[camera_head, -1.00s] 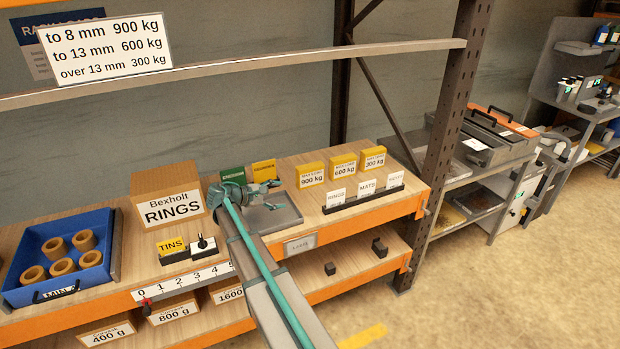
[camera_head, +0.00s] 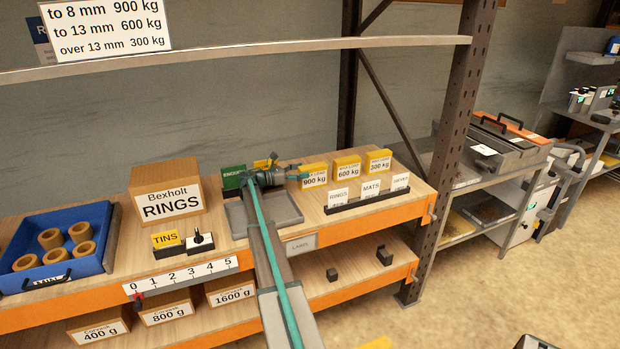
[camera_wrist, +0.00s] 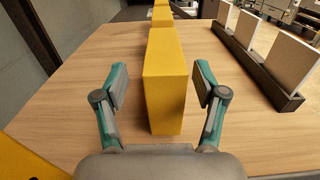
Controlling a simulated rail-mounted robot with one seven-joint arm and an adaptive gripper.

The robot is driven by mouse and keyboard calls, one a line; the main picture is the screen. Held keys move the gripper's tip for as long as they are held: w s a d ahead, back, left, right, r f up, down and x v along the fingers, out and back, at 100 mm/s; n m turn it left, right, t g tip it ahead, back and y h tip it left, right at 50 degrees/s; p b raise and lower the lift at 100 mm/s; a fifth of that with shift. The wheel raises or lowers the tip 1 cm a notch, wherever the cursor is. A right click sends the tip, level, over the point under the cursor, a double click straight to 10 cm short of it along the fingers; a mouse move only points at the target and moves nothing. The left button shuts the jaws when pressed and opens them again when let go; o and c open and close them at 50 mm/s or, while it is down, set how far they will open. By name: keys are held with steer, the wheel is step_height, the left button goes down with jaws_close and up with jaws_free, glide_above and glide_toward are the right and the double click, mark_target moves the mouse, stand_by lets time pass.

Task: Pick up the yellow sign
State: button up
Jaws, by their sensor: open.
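Several yellow signs show in the head view. The nearest to my gripper is the 900 kg block (camera_head: 315,176); to its right stand the 600 kg block (camera_head: 348,168) and the 300 kg block (camera_head: 379,161). A yellow TINS sign (camera_head: 165,239) stands at the front left, and another yellow sign (camera_head: 262,163), partly hidden by my gripper, is beside the green sign. My gripper (camera_head: 299,176) is open. In the wrist view a yellow block (camera_wrist: 164,85) stands upright between its fingers, with visible gaps on both sides.
A dark holder (camera_wrist: 257,67) with white cards runs along the right in the wrist view. The green sign (camera_head: 233,177) and grey tray (camera_head: 235,222) are near my arm. The Bexholt RINGS box (camera_head: 167,200) and blue bin (camera_head: 98,262) are to the left.

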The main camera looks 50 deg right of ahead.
mark_target(312, 169)
steer(key=p+x, duration=0.1)
steer(key=x, duration=0.4)
steer(key=shift+s+a+f, duration=0.1)
steer(key=shift+s, duration=0.1)
steer(key=c, duration=1.3)
steer(key=shift+c, duration=0.2)
